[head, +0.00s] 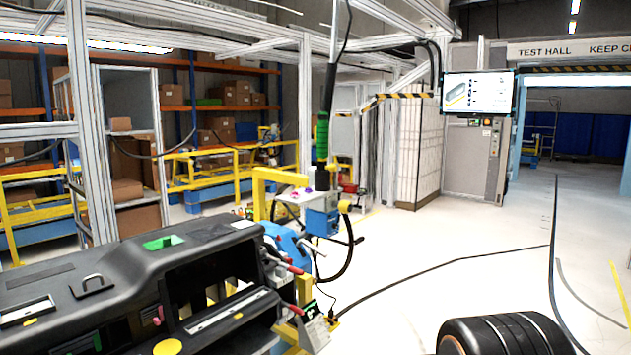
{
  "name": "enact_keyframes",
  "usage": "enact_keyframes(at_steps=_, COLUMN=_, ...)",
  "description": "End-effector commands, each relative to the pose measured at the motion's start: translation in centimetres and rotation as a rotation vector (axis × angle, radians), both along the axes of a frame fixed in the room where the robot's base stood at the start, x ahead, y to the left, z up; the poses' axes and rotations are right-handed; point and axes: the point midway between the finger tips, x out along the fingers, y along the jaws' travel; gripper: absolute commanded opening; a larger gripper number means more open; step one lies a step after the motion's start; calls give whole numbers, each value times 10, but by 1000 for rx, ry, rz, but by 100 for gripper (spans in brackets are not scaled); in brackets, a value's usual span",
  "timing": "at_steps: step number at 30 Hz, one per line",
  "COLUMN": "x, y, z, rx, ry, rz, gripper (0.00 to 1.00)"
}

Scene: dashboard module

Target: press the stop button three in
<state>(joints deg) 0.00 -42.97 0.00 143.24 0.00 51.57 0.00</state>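I cannot make out a button marked as stop button three. A grey cabinet (467,165) stands at the back right, below a lit monitor (477,93). Small dark and coloured controls (487,122) sit on the cabinet just under the monitor, too small to read. A light box with small coloured knobs (298,194) stands on the fixture in the middle, also too small to identify.
A black dashboard module (100,270) fills the lower left, held by a fixture with a blue round part (287,240) and yellow brackets. A dark cable (440,268) crosses the pale floor. Open floor (450,235) lies between fixture and cabinet.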

Motion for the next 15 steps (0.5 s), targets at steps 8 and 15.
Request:
enact_keyframes(at_steps=8, x=0, y=0, z=0, rx=0, ry=0, rz=0, gripper=5)
enact_keyframes(at_steps=15, x=0, y=0, z=0, rx=0, ry=0, rz=0, gripper=0)
